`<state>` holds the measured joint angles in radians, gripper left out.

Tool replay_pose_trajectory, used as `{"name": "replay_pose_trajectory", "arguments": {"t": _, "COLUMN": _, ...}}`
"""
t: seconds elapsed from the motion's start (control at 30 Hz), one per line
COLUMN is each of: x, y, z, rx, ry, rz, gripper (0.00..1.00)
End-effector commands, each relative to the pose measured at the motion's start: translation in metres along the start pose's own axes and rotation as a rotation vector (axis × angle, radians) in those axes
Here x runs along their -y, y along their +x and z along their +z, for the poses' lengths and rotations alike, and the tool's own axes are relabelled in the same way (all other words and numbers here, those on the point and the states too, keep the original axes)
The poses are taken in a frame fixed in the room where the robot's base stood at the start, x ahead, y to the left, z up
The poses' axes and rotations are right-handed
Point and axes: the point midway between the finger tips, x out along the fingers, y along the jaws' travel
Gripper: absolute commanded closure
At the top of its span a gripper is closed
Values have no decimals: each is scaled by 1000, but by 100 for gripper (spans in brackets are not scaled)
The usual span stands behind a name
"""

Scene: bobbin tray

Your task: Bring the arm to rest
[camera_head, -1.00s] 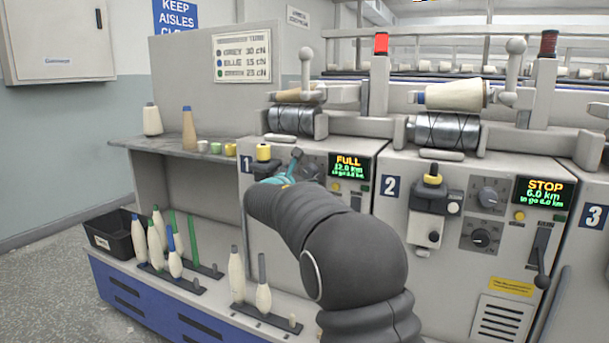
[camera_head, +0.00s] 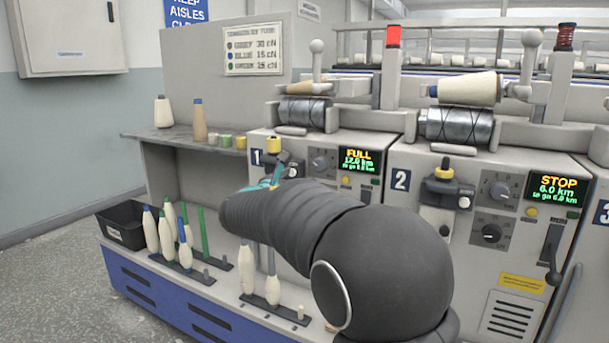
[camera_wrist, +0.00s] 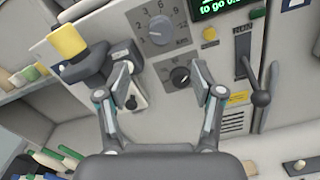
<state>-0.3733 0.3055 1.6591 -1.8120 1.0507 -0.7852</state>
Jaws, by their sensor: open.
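My gripper (camera_wrist: 163,95) is open and empty in the wrist view, its two fingers spread in front of a winding unit's panel with knobs. A yellow cap on a dark tensioner (camera_wrist: 68,40) is left of the fingers and apart from them. In the head view my arm reaches from the lower right toward unit 1.
Pegs with several bobbins (camera_head: 166,238) stand low at the left, next to a black bin (camera_head: 121,226). A grey shelf (camera_head: 165,136) holds cones and small spools. Unit 1's display (camera_head: 357,160) reads FULL; unit 2's display (camera_head: 556,188) reads STOP. The floor at left is clear.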

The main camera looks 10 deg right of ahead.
Motion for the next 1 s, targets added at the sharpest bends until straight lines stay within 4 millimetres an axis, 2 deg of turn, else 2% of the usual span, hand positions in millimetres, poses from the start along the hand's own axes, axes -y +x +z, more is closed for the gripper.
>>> {"name": "replay_pose_trajectory", "arguments": {"t": 0.13, "x": 0, "y": -8, "z": 0, "rx": 0, "ry": 1, "rz": 1, "gripper": 33}}
{"name": "replay_pose_trajectory", "arguments": {"t": 0.47, "x": 0, "y": -8, "z": 0, "rx": 0, "ry": 4, "rz": 1, "gripper": 33}}
{"name": "replay_pose_trajectory", "arguments": {"t": 0.63, "x": 3, "y": -8, "z": -7, "rx": -29, "ry": 114, "rz": -16, "gripper": 33}}
{"name": "replay_pose_trajectory", "arguments": {"t": 0.77, "x": 34, "y": -15, "z": -51, "rx": -150, "ry": 267, "rz": -128, "gripper": 33}}
{"name": "replay_pose_trajectory", "arguments": {"t": 0.83, "x": 56, "y": -26, "z": -75, "rx": -222, "ry": 360, "rz": -214, "gripper": 33}}
{"name": "replay_pose_trajectory", "arguments": {"t": 1.0, "x": 122, "y": -66, "z": -105, "rx": -357, "ry": 633, "rz": -465, "gripper": 33}}
